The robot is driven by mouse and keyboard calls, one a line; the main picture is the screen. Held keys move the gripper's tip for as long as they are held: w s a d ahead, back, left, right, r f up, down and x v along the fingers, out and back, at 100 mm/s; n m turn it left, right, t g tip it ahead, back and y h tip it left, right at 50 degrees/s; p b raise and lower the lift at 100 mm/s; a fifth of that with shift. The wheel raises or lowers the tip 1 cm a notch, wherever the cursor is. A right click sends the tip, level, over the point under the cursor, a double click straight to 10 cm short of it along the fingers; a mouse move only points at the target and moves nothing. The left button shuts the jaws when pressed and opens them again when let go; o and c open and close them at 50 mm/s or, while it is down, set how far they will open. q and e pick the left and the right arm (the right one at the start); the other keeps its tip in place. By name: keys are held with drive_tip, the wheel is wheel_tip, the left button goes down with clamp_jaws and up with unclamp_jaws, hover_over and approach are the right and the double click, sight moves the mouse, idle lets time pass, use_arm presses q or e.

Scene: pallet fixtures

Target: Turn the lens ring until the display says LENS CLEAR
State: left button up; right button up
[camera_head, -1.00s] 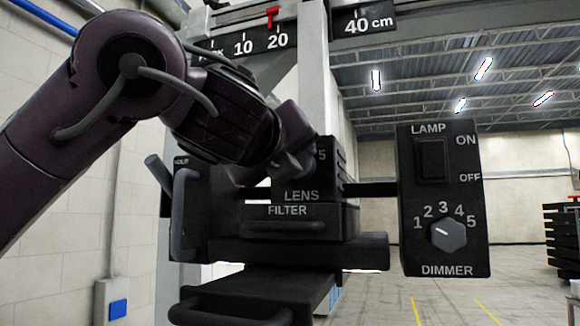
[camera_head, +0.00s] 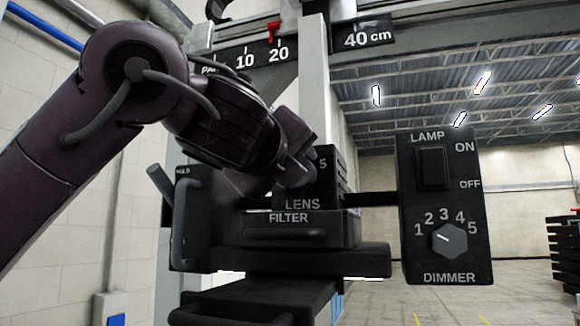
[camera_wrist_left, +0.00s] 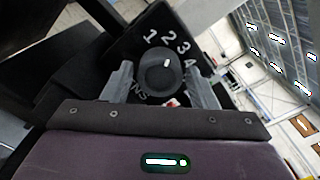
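The lens ring (camera_wrist_left: 158,82) is a dark round knob with a white mark, on a black face numbered 1 to 4 in the left wrist view. The mark points near the 2 and 3. My left gripper (camera_wrist_left: 160,80) has one finger on each side of the ring; I cannot tell whether both touch it. In the head view my left arm hides the ring and most of the black lens housing (camera_head: 322,185), marked LENS, with a 5 showing. No display reading LENS CLEAR is visible. My right gripper is not in view.
The filter drawer (camera_head: 285,234) with its handle sits below the lens housing. A lamp panel (camera_head: 412,240) with a switch and dimmer knob (camera_head: 449,240) stands to the right. A centimetre scale (camera_head: 362,36) with a red pointer (camera_head: 273,32) runs above. Open floor lies at right.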

use_arm(q)
drive_tip(key=shift+o, duration=1.1)
drive_tip(key=shift+w, duration=0.15)
drive_tip(key=b+v, duration=0.4)
drive_tip(key=v, duration=0.3)
drive_tip(key=shift+s+b, duration=0.35)
drive_tip(key=shift+s, duration=0.05)
drive_tip(key=shift+w, duration=0.1)
